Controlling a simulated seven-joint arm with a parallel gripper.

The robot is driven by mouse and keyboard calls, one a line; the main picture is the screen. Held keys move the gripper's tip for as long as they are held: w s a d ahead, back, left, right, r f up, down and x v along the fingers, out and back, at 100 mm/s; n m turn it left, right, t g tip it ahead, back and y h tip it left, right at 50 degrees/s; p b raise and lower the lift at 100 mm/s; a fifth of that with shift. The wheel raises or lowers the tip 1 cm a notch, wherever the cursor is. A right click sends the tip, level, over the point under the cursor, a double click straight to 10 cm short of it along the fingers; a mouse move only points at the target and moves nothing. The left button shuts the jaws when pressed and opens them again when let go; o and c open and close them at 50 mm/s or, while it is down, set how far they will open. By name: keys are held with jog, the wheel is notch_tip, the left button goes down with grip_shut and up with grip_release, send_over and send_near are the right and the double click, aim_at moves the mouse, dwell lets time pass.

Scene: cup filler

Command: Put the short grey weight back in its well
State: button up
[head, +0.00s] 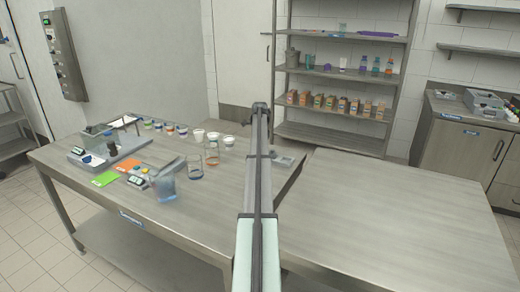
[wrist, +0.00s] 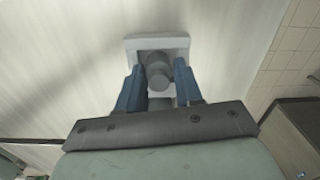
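Grey cylindrical weight parts (wrist: 157,76) show between the fingers in the wrist view. They line up one below another, and I cannot tell which is the short weight. A pale grey block (wrist: 130,42) lies beyond them; its wells are hidden. A flat grey block, perhaps the same one, lies on the table in the head view (head: 291,158), just right of my arm. My gripper (wrist: 158,66) has its blue fingers on both sides of the grey parts. Whether they touch is unclear. My arm hides the fingers in the head view.
Glass beakers (head: 195,173), small cups (head: 228,141), a green card (head: 105,179), an orange card (head: 128,165) and a grey tray (head: 128,147) stand left of my arm. The table's right side (head: 400,210) is clear. Shelves (head: 330,72) with bottles and boxes stand behind.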

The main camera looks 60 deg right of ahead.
notch_tip(320, 180, up, 12)
jog(key=shift+r, duration=0.15)
dwell(0.4)
jog(key=shift+a, duration=0.1)
jog(key=shift+c, duration=0.4)
dwell(1.7)
